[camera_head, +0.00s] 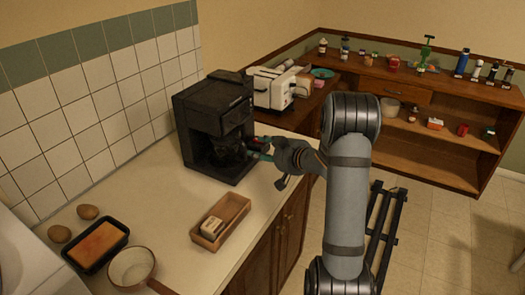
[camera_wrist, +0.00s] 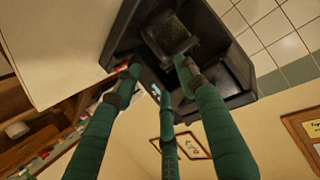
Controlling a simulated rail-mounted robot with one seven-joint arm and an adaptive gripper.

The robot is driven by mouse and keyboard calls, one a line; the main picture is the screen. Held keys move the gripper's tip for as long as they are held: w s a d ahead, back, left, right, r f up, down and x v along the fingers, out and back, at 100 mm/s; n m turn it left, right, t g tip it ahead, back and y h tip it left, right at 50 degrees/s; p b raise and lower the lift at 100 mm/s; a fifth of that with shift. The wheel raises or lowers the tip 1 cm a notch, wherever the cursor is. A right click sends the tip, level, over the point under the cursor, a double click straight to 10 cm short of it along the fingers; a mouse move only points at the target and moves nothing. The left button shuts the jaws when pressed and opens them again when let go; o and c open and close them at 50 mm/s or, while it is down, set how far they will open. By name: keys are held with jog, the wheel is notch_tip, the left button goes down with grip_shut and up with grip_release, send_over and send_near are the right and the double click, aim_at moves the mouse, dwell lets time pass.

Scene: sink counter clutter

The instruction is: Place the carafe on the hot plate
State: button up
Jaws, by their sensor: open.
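The black coffee maker (camera_head: 210,118) stands on the counter against the tiled wall. A dark glass carafe (camera_head: 226,149) appears in its open bay, low over the base where the hot plate is. The hot plate itself is hidden, and I cannot tell whether the carafe sits fully on it. My gripper (camera_head: 262,149) is at the bay's front right, fingers toward the carafe. In the wrist view, turned nearly upside down, the carafe (camera_wrist: 168,36) lies beyond the spread green fingers (camera_wrist: 160,80) of my open gripper. No clear grip on it shows.
A white toaster (camera_head: 272,88) stands behind the coffee maker. A wooden box (camera_head: 234,216) with a pale block, a loaf pan (camera_head: 98,244), a saucepan (camera_head: 131,268) and brown eggs (camera_head: 87,212) are in front. Counter between these and the coffee maker is clear.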

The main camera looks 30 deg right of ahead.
aim_at(245, 145)
jog(key=p+x, duration=0.2)
jog(key=x, duration=0.8)
jog(key=shift+w+f+p, duration=0.1)
jog(key=shift+w+p, duration=0.1)
jog(key=shift+p, duration=0.2)
jog(key=c, duration=0.3)
grip_shut()
dwell(0.4)
jog(key=shift+o, duration=1.2)
grip_release()
